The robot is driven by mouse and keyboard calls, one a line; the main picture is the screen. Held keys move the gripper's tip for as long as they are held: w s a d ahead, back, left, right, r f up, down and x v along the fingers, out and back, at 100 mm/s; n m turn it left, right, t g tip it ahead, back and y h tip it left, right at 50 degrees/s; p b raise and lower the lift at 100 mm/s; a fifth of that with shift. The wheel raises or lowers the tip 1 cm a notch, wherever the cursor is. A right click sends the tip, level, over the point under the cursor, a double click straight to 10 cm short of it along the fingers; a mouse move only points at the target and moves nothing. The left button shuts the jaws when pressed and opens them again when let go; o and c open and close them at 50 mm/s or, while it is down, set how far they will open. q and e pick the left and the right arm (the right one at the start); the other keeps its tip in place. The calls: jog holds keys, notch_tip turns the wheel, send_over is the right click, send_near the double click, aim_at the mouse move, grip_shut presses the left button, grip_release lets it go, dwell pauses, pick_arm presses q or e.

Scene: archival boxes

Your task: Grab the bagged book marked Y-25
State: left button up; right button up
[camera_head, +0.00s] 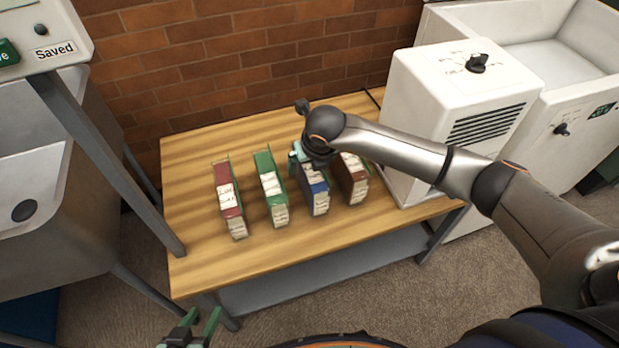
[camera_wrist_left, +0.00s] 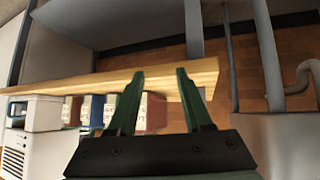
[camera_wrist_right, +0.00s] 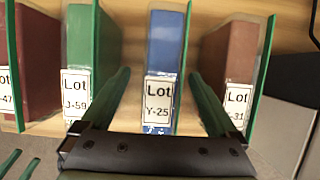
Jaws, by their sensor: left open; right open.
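The blue bagged book (camera_head: 314,190) stands on the wooden table, third from the left in a row. In the right wrist view the blue book (camera_wrist_right: 164,50) has a white label reading "Lot Y-25". My right gripper (camera_head: 302,160) is open over this book's back part. In the right wrist view its fingers (camera_wrist_right: 160,78) stand on either side of the blue book, apart from it. My left gripper (camera_head: 196,328) is open and empty low in front of the table; the left wrist view shows its fingers (camera_wrist_left: 160,73) before the table edge.
A red book (camera_head: 228,200) and a green book (camera_head: 270,190) stand left of it, a brown book (camera_head: 352,180) close on its right. Green dividers stand between the books. A white vented machine (camera_head: 450,110) is at the table's right. Bare tabletop (camera_head: 200,265) lies in front.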

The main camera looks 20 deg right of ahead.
jog(key=shift+b+x, duration=0.3)
jog(key=shift+x, duration=0.8)
jog(key=x, duration=0.3)
jog(key=shift+d+b, duration=0.15)
jog(key=shift+b, duration=0.15)
pick_arm(q)
jog(key=w+r+t, duration=0.1)
jog(key=w+r, duration=0.1)
jog(key=w+r+t, duration=0.1)
jog(key=w+r, duration=0.1)
jog(key=shift+a+r+m+t+h, duration=0.15)
jog(key=shift+r+m+t+h, duration=0.05)
jog(key=shift+m+t+h, duration=0.1)
jog(key=shift+f+b, duration=0.3)
jog(key=shift+f, duration=0.05)
pick_arm(e)
jog(key=shift+f, duration=0.25)
jog(key=shift+c, duration=0.3)
grip_shut()
jog(key=shift+w+r, duration=0.1)
